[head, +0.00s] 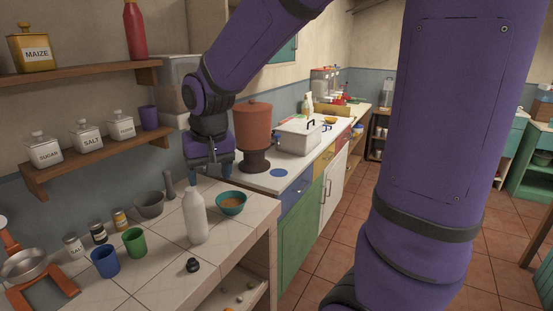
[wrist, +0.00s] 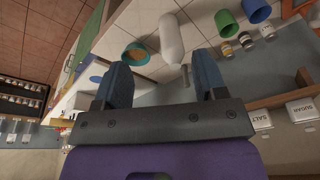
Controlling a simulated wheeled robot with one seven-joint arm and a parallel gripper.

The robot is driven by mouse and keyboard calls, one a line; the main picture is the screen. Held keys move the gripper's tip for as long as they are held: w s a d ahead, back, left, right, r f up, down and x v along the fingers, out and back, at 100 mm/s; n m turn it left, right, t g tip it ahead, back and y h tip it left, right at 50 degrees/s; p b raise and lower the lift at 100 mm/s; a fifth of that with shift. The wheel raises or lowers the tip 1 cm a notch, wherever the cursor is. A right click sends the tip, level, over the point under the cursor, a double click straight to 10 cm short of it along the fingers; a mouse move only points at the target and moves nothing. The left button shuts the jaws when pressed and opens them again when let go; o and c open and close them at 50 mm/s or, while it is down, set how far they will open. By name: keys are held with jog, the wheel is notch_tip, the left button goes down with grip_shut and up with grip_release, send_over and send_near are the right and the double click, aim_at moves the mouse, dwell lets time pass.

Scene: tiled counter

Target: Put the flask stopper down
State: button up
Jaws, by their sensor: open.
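The flask stopper, a small black piece (head: 192,265), lies on the tiled counter near its front edge. A white bottle, which looks like the flask (head: 195,218), stands upright behind it with its top uncapped. The bottle also shows in the wrist view (wrist: 171,40), beyond the fingers. My gripper (head: 210,174) is above and behind the bottle, over the back of the counter, pointing down. Its two blue fingers are apart, with nothing between them in the wrist view (wrist: 160,75). I cannot make out the stopper in the wrist view.
A teal bowl (head: 231,204) stands right of the bottle. A grey mortar (head: 149,204), a green cup (head: 134,242) and a blue cup (head: 105,261) are to the left. A wall shelf (head: 95,157) holds labelled jars. Tiles around the stopper are clear.

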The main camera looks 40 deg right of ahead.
jog(key=s+d+r+n+t, duration=0.1)
jog(key=s+r, duration=0.3)
jog(key=s, duration=0.5)
jog(key=s+d+r+n+t, duration=0.1)
jog(key=s+r, duration=0.3)
jog(key=s, duration=0.5)
jog(key=shift+s+d+r+n+t, duration=0.25)
jog(key=shift+d+n+t, duration=0.05)
jog(key=shift+d+n, duration=0.1)
